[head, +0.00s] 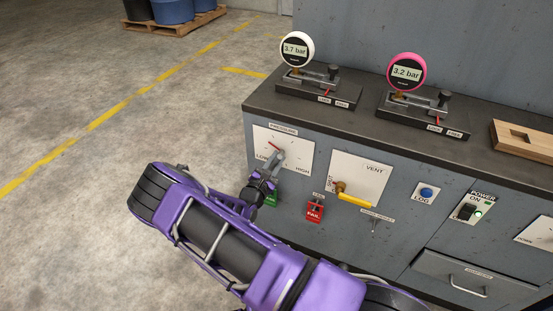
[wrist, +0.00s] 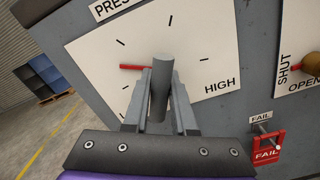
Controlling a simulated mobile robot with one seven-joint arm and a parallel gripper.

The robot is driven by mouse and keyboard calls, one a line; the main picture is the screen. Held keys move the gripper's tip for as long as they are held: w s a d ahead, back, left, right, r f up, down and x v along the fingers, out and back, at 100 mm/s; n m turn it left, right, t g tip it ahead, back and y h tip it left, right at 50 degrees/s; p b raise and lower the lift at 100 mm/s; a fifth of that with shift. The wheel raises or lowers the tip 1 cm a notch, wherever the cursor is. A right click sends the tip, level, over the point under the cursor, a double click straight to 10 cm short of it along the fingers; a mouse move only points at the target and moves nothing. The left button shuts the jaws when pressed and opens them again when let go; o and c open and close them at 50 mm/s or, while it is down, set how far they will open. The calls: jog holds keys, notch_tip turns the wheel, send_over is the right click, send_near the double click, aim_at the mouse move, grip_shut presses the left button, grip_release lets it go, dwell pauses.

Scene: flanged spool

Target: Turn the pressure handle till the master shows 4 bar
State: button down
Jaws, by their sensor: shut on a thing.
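The pressure dial plate (head: 299,150), marked LOW and HIGH, is on the cabinet front. Its pressure handle shows in the wrist view as a grey post (wrist: 161,80) with a red pointer (wrist: 131,67) directed left. In the head view the red pointer (head: 276,147) points up-left. My gripper (head: 273,163) is shut on the handle, with a finger on each side of the post in the wrist view. A white-rimmed gauge (head: 297,49) on the cabinet top reads 3.7 bar. A pink-rimmed gauge (head: 406,71) reads 3.2 bar. I see no label naming either one as master.
Right of the dial are a red FAIL tag (head: 315,211), a yellow vent lever (head: 355,200) at SHUT, a blue LOG button (head: 426,193) and a power switch (head: 470,211). The floor at left is clear.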

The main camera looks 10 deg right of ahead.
jog(key=n, duration=0.3)
jog(key=shift+c, duration=1.7)
grip_release()
jog(key=p+v, duration=0.1)
jog(key=v, duration=1.6)
jog(key=shift+s+p, duration=0.2)
jog(key=shift+p, duration=0.15)
jog(key=shift+a, duration=0.1)
